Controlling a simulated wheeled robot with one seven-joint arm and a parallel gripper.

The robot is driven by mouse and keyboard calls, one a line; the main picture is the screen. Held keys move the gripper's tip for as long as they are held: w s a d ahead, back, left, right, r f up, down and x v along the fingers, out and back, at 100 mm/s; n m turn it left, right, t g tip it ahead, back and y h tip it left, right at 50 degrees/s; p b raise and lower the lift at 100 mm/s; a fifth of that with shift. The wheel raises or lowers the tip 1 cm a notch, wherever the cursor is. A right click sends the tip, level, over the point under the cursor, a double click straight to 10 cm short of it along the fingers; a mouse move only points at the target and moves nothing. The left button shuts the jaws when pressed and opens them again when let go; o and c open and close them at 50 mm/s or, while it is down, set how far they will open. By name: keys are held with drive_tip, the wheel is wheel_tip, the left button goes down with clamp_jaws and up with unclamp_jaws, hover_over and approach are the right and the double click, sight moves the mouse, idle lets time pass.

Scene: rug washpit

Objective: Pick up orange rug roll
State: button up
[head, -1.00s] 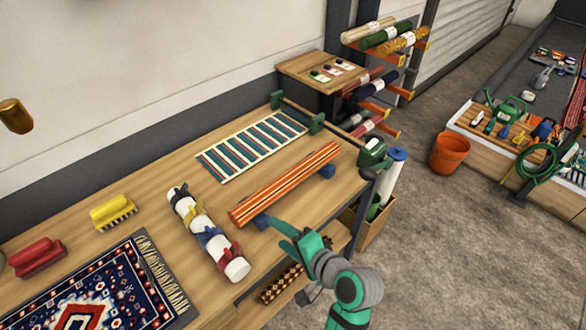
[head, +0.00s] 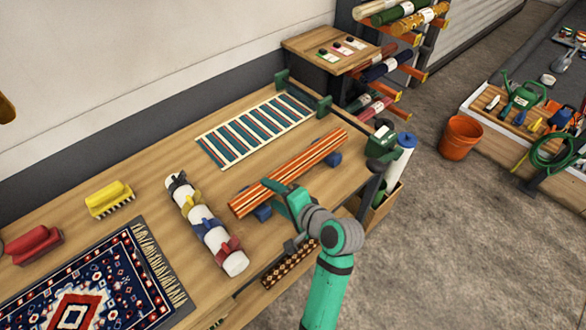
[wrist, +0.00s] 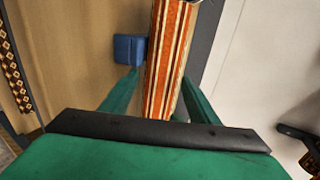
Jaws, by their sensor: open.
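The orange rug roll (head: 300,165) has orange, white and dark stripes and lies slantwise on the wooden table, resting on blue cradle blocks (head: 333,158). My green gripper (head: 275,190) is at the roll's near left end, by the nearer blue block (head: 262,212). In the wrist view the orange rug roll (wrist: 168,60) runs between the two open green fingers of my gripper (wrist: 160,92), and a blue block (wrist: 129,49) shows left of it. I cannot tell whether the fingers touch the roll.
A white tube with coloured clamps (head: 206,225) lies left of the roll. A striped flat rug (head: 255,130) lies behind it. A patterned rug (head: 95,285) and a yellow brush (head: 109,199) are at the left. A green device (head: 382,142) stands at the table's right corner.

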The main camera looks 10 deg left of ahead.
drive_tip(key=x, duration=0.4)
drive_tip(key=shift+w+a+r, duration=0.1)
drive_tip(key=shift+w+a, duration=0.05)
drive_tip(key=shift+a, duration=0.1)
drive_tip(key=shift+r, duration=0.1)
drive_tip(key=c, duration=1.2)
